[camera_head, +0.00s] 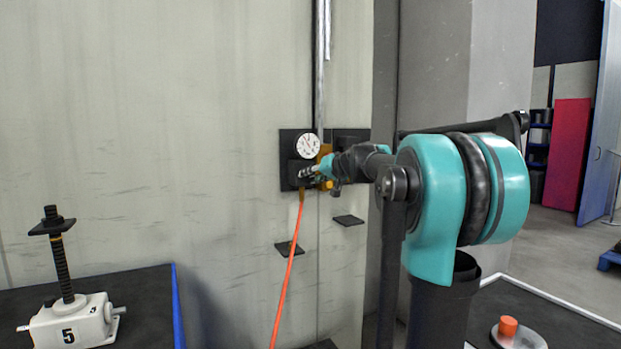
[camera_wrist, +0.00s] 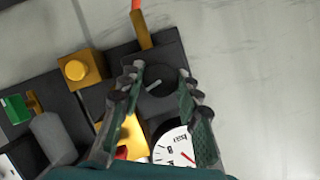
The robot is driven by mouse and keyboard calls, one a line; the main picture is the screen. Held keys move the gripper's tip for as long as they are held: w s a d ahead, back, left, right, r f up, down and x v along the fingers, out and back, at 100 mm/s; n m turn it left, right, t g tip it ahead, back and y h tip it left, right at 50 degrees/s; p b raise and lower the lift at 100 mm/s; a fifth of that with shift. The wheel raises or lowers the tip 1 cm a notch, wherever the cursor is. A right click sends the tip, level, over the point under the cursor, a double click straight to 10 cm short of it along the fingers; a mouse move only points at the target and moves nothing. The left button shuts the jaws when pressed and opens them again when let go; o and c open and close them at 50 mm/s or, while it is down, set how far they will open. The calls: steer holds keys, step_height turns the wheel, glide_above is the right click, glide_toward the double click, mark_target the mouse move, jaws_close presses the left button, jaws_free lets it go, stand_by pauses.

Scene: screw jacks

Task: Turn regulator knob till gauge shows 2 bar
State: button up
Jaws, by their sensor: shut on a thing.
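The regulator knob (camera_wrist: 158,82) is round and black with a white mark, seen between my fingers in the wrist view. My gripper (camera_wrist: 160,75) is shut on the knob, one finger on each side; it also shows at the wall panel in the head view (camera_head: 311,173). The gauge (camera_wrist: 174,150) is a white dial with "bar" lettering and a red needle, partly covered by my gripper in the wrist view. The gauge also shows above my gripper in the head view (camera_head: 307,146). I cannot read its value for sure. The knob is hidden in the head view.
An orange hose (camera_head: 288,275) hangs below the panel. A yellow block with a round button (camera_wrist: 76,70) and a green part (camera_wrist: 15,108) sit beside the knob. Small dark shelves (camera_head: 348,220) project below. A screw jack (camera_head: 70,320) stands on the left table.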

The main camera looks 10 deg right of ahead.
steer(key=m+y, duration=0.1)
steer(key=m, duration=0.1)
steer(key=shift+d+f+m+y, duration=0.1)
steer(key=shift+m+y, duration=1)
steer(key=shift+m, duration=0.6)
steer(key=shift+t, duration=0.3)
steer(key=o, duration=1.2)
steer(key=shift+c, duration=0.2)
steer(key=v, duration=1.2)
